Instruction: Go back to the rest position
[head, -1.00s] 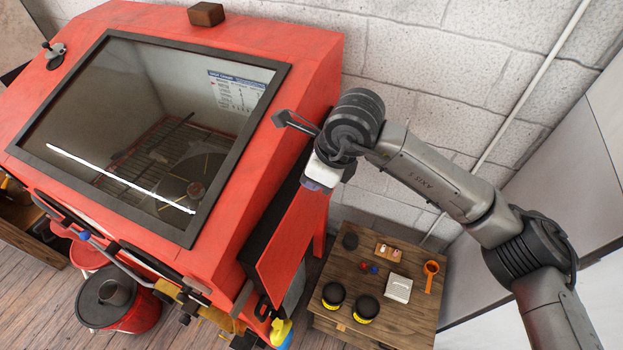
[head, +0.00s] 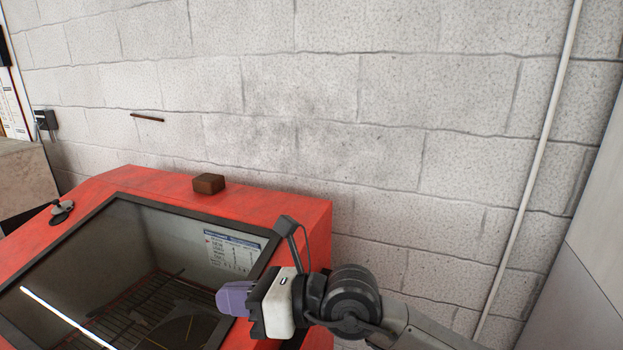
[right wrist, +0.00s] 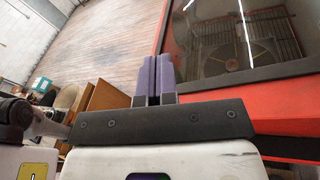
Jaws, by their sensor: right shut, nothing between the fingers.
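My right gripper (head: 236,298) is in the lower middle of the head view, in front of the right part of the red cabinet's window. Its purple fingers are together with nothing between them. In the right wrist view the two purple fingers (right wrist: 153,75) stand side by side, pointing toward the wooden floor. The red cabinet (head: 290,213) with its slanted glass window (head: 150,260) fills the lower left of the head view. My left gripper does not show in either view.
A brown block (head: 208,183) sits on the cabinet's top. A block wall (head: 400,120) stands behind, with a pale vertical pipe (head: 535,160) at right. In the right wrist view, wooden floor (right wrist: 110,40) lies open left of the cabinet, with brown boards (right wrist: 100,100) nearby.

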